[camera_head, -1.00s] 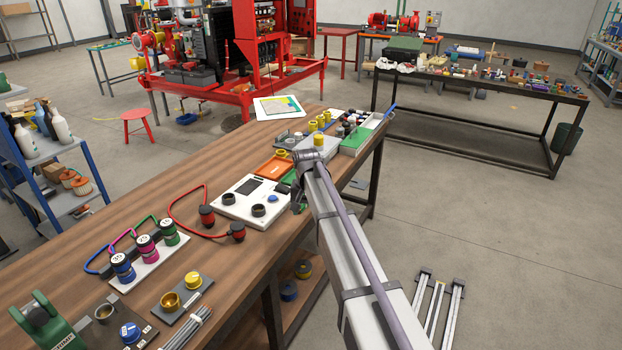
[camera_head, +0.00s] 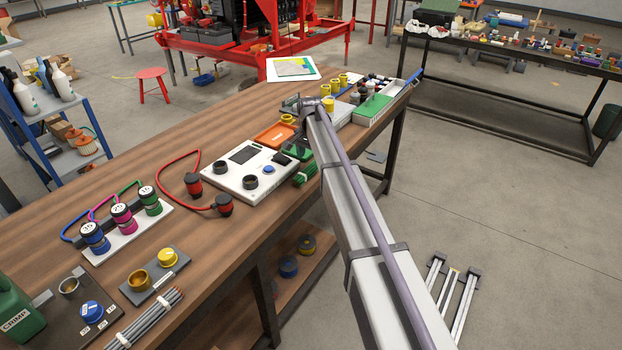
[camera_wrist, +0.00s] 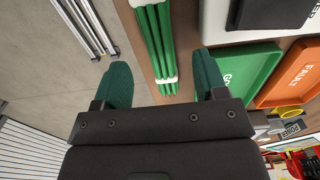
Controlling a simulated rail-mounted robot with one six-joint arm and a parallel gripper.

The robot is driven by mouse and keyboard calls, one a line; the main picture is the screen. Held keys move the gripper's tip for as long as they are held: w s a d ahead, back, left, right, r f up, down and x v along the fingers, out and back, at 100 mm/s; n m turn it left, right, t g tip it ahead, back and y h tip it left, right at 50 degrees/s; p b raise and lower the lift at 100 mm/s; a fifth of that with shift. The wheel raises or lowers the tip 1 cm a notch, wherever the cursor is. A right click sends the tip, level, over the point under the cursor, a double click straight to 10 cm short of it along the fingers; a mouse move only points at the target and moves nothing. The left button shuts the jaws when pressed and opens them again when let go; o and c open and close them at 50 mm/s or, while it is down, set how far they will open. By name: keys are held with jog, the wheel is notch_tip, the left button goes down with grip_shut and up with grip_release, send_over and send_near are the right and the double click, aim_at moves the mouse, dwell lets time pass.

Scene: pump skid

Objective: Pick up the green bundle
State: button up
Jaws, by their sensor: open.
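The green bundle (camera_wrist: 155,42) is a set of long thin green rods with white bands near its ends. In the wrist view it lies at the wooden table's edge, between my two fingers but beyond their tips. In the head view the bundle (camera_head: 306,173) lies at the table's front edge, right of the white box, partly beside my arm. My gripper (camera_head: 303,103) is at the arm's far end in that view, its fingers hard to make out.
A green GO tray (camera_wrist: 240,72) and an orange FAULT tray (camera_wrist: 290,78) are close on the right in the wrist view. The white box (camera_head: 248,172) lies left of the bundle. Grey floor is open beyond the table edge, with metal rails (camera_head: 452,290) lying there.

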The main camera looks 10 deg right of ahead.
aim_at(311, 165)
jog(key=shift+f, duration=0.1)
jog(key=f+b, duration=0.5)
jog(key=shift+w+d+f, duration=0.15)
jog(key=shift+d+f, duration=0.05)
jog(key=shift+r, duration=0.2)
jog(key=c, duration=0.9)
